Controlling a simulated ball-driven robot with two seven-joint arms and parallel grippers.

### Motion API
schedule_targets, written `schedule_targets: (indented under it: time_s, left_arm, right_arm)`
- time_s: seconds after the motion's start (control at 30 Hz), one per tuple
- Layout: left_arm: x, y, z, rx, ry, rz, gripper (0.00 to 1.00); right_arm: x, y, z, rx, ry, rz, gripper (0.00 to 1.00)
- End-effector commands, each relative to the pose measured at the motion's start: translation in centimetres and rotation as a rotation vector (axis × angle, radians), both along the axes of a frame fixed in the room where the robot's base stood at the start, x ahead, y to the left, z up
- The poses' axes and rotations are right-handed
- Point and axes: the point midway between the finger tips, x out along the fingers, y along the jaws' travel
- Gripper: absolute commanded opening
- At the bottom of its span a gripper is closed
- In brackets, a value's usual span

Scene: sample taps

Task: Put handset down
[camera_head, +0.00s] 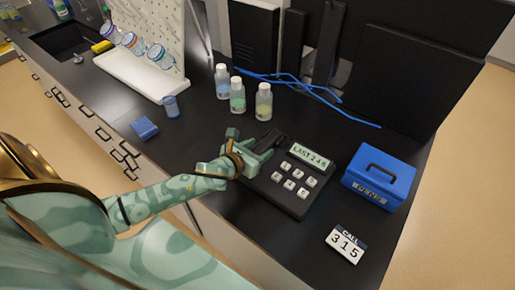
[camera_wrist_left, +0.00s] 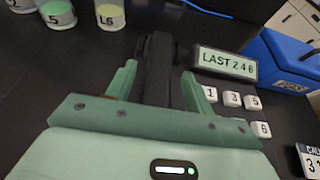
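The black handset (camera_wrist_left: 158,70) lies between the two green fingers of my left gripper (camera_wrist_left: 160,80) in the left wrist view. The fingers appear closed on its sides. In the head view my left gripper (camera_head: 256,150) is at the left side of the black desk phone (camera_head: 272,190), and the dark handset (camera_head: 274,139) shows just past the fingers. The phone's display (camera_head: 309,155) reads LAST 2 4 6, above its white keys. I cannot tell whether the handset touches the phone body. My right gripper is not in view.
A blue cash box (camera_head: 379,177) and a CALL 315 card (camera_head: 346,244) are right of the phone. Several small bottles (camera_head: 238,96) stand behind my gripper near blue cables (camera_head: 345,113). A blue box (camera_head: 145,128) and a blue cup (camera_head: 171,106) are left.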

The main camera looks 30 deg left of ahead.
Motion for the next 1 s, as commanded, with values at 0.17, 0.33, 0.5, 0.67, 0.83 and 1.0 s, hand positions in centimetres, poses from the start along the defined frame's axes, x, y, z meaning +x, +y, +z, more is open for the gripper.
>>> schedule_targets:
  time_s: [0.17,0.33,0.5,0.67,0.83,1.0]
  left_arm:
    - [0.0,0.0,0.0,0.0,0.0,0.0,0.52]
    - [-0.3,0.0,0.4,0.0,0.001,0.0,0.52]
    - [-3.2,0.2,1.6,0.001,0.003,-0.001,0.52]
    - [-6.8,0.5,3.0,-0.001,0.003,-0.002,0.52]
    - [-9.7,0.8,4.2,0.0,0.002,0.0,0.52]
    - [-11.0,0.9,4.8,0.0,0.0,0.0,0.52]
  right_arm:
    - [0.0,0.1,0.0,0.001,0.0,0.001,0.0]
    - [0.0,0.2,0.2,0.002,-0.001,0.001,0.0]
    - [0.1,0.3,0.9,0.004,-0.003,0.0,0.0]
    - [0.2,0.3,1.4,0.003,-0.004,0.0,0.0]
    - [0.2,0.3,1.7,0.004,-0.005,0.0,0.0]
    - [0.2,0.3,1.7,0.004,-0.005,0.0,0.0]
